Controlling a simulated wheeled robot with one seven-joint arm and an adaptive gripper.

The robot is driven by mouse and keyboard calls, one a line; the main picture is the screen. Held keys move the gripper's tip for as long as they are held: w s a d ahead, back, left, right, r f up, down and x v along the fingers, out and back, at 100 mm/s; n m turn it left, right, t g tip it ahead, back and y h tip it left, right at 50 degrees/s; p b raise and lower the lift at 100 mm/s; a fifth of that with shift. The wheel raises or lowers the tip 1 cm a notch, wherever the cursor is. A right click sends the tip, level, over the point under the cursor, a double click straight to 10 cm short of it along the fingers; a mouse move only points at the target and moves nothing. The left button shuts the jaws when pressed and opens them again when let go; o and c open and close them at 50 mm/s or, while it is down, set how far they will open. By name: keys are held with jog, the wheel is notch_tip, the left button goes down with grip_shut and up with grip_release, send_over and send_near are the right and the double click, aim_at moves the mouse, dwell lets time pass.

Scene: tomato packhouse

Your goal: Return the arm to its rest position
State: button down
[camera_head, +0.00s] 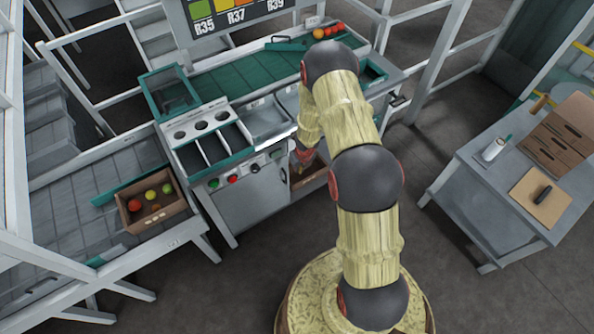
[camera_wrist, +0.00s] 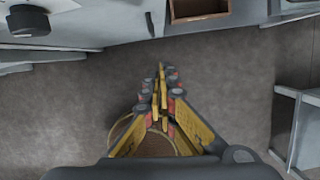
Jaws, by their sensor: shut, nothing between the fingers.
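My arm rises from its base in the middle of the head view and bends toward the sorting station. My gripper is mostly hidden behind my own arm there. In the wrist view my gripper (camera_wrist: 162,88) shows yellow fingers with their tips together, shut and empty. It hangs over the open grey floor (camera_wrist: 225,85), with nothing touching the fingers.
The sorting station (camera_head: 250,200) stands close in front, with buttons on its face. A crate with several tomatoes (camera_head: 150,222) is on the left conveyor. Floor between is free.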

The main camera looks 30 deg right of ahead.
jog(key=v, duration=0.3)
jog(key=shift+p, duration=0.3)
